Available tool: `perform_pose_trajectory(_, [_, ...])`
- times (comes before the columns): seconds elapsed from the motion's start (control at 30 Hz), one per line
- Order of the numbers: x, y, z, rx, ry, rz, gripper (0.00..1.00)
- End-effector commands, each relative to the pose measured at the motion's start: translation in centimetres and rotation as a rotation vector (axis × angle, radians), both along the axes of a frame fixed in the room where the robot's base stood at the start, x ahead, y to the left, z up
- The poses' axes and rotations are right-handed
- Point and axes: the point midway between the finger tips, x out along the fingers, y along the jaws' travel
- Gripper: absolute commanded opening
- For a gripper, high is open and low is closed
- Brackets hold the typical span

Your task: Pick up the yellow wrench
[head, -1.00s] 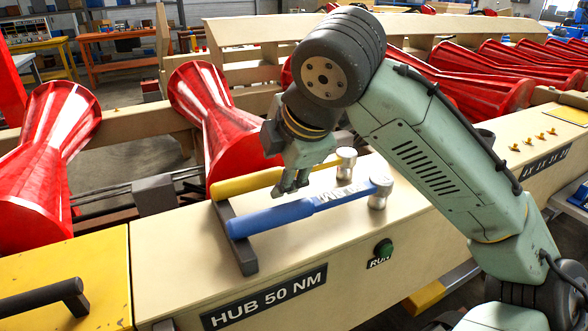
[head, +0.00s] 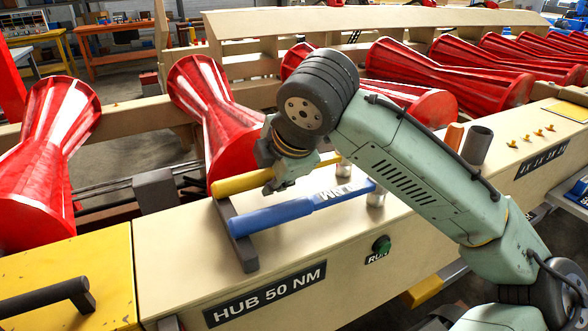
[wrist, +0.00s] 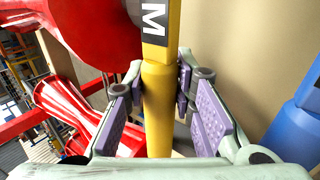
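The yellow wrench (head: 240,183) lies along the top of the cream cabinet, its left end on a dark rest (head: 238,235). In the wrist view its yellow handle (wrist: 158,110) runs upright between my fingers, with a black and white M label near the top. My gripper (head: 284,182) is low over its handle in the head view. In the wrist view my gripper (wrist: 160,85) has fingertip pads close against both sides of the handle. The gripper hides part of the wrench.
A blue wrench (head: 285,212) lies parallel, just in front; it also shows in the wrist view (wrist: 296,130). Red hourglass rollers (head: 215,115) stand behind the cabinet. A dark grey cylinder (head: 476,145) and a green button (head: 381,244) are to the right.

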Motion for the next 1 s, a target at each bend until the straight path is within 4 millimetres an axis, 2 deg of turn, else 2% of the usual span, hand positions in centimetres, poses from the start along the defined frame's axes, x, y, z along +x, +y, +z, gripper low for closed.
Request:
perform_pose_trajectory(0.03, [-0.01, 0.00, 0.01, 0.000, 0.000, 0.000, 0.18])
perform_pose_trajectory(0.3, [-0.01, 0.00, 0.01, 0.000, 0.000, 0.000, 0.00])
perform_pose_trajectory(1.0, [0.02, 0.00, 0.20, 0.000, -0.002, -0.001, 0.00])
